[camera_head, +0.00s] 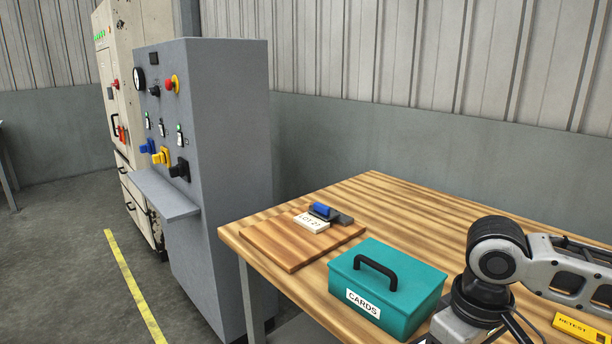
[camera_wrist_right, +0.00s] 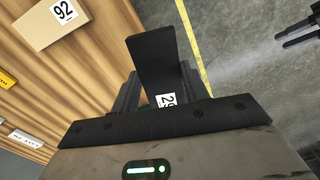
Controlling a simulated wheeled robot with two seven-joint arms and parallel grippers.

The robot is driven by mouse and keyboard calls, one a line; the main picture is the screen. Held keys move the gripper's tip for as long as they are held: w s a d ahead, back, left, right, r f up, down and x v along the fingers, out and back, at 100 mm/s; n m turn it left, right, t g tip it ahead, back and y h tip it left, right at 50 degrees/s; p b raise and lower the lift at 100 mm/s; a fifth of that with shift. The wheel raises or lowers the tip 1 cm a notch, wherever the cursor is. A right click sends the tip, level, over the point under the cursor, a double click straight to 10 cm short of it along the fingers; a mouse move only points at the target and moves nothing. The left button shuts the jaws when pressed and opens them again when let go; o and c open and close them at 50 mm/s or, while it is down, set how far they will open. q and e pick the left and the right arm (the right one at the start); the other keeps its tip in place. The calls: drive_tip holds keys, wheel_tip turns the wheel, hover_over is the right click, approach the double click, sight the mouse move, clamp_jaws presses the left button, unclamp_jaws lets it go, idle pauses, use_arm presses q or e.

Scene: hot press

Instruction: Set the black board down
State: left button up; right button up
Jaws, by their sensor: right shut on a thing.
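A black board (camera_wrist_right: 152,62) is held between the fingers of my right gripper (camera_wrist_right: 158,88) in the right wrist view. It sticks out past the fingertips, with the floor and the table's edge behind it. A white label with a number (camera_wrist_right: 167,100) shows low between the fingers. In the head view my right arm comes in at the lower right; its fingers and the board are out of that picture. Two dark fingers, which look like my left gripper (camera_wrist_right: 298,33), show apart and empty at the right of the wrist view.
The wooden table (camera_head: 420,215) carries a wooden board (camera_head: 290,243) with a LOT 27 card (camera_head: 311,222), a blue-and-black item (camera_head: 325,211), a teal CARDS box (camera_head: 388,285) and a yellow RETEST block (camera_head: 580,328). A box labelled 92 (camera_wrist_right: 45,30) shows in the wrist view. A grey control cabinet (camera_head: 235,150) stands left.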

drive_tip(key=a+m, duration=0.1)
drive_tip(key=m, duration=0.2)
drive_tip(key=a+f+m, duration=0.1)
drive_tip(key=m, duration=0.1)
drive_tip(key=shift+w+a+f, duration=0.1)
drive_tip(key=shift+a, duration=0.35)
